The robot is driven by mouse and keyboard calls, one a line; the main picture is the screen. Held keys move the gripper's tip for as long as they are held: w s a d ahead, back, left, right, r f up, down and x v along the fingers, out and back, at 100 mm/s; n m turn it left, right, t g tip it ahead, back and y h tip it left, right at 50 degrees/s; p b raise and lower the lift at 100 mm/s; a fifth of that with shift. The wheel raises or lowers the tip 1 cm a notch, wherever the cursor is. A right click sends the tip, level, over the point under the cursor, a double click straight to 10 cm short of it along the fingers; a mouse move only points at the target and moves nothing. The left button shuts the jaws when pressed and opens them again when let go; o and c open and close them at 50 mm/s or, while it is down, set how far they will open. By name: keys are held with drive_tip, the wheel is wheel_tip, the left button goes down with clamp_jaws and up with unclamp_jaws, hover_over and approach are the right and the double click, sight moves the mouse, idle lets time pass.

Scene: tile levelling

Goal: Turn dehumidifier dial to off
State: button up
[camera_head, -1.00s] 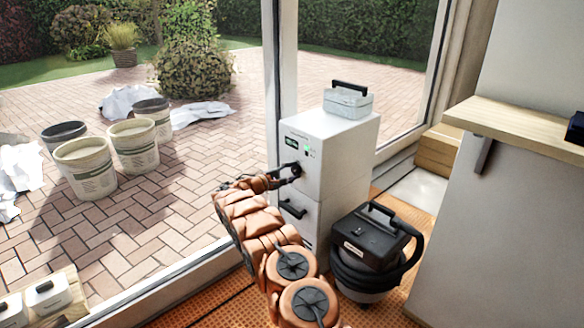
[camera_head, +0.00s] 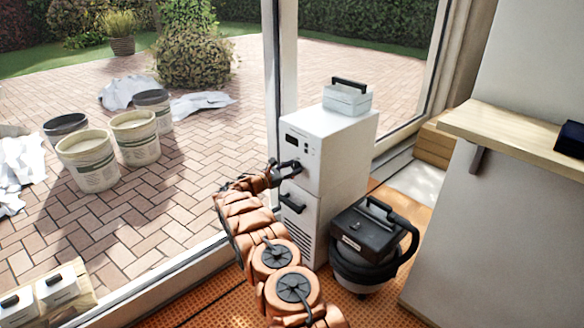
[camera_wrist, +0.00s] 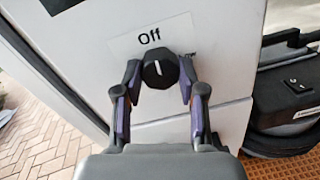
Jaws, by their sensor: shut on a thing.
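The white dehumidifier (camera_head: 345,160) stands upright by the glass door frame. Its black dial (camera_wrist: 160,70) shows in the wrist view, with a white pointer line aimed up towards the word on the "Off" label (camera_wrist: 125,42). Another marking at the dial's right is mostly hidden by a finger. My gripper (camera_wrist: 160,79) is shut on the dial, one finger at its left and one at its right. In the head view my gripper (camera_head: 281,169) is at the cabinet's front. The display (camera_head: 297,140) above it looks dark.
A wooden shelf (camera_head: 500,122) juts out at the right. Several buckets (camera_head: 90,163) stand on the paving outside.

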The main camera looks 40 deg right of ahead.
drive_tip(key=shift+n, duration=0.6)
drive_tip(key=o, duration=1.1)
drive_tip(key=shift+o, duration=0.2)
drive_tip(key=shift+a, duration=0.1)
drive_tip(key=a, duration=1.1)
drive_tip(key=shift+w+a, duration=0.4)
drive_tip(key=shift+w, duration=0.05)
